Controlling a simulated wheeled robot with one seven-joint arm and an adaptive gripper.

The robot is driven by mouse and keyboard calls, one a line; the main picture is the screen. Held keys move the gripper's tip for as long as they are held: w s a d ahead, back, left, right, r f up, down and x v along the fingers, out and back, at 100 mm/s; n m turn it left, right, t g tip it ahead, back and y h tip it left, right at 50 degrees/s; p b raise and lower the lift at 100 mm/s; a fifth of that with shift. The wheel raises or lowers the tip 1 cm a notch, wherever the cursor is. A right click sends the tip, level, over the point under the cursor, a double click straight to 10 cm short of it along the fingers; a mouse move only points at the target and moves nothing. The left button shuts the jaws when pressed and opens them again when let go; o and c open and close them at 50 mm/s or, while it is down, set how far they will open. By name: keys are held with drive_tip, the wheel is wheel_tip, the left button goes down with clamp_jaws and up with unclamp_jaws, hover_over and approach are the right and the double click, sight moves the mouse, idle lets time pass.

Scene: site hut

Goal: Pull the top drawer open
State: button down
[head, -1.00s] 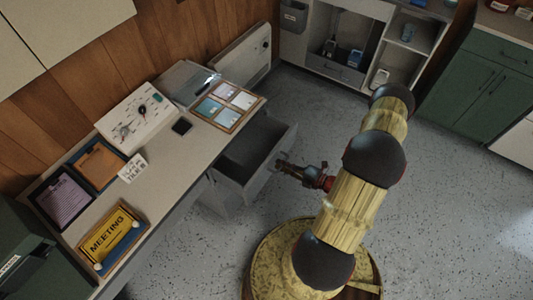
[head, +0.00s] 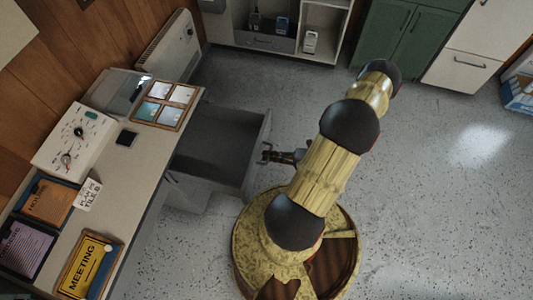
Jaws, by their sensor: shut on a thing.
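The top drawer (head: 215,142) of the desk is pulled well out, and its grey inside looks empty. My gripper (head: 267,154) is at the outer face of the drawer front, about halfway along it. It is shut on the drawer's handle, which is too small and covered to make out. My arm reaches to it from the right and hides part of the floor beside it.
The desk top (head: 118,160) carries a panel with dials (head: 73,137), a frame of cards (head: 165,106), trays and a yellow MEETING sign (head: 88,265). Green cabinets (head: 405,35) stand at the back. The speckled floor (head: 440,190) at right is clear.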

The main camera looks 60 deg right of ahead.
drive_tip(key=c, duration=2)
unclamp_jaws()
drive_tip(key=shift+o, duration=0.2)
drive_tip(key=v, duration=1.2)
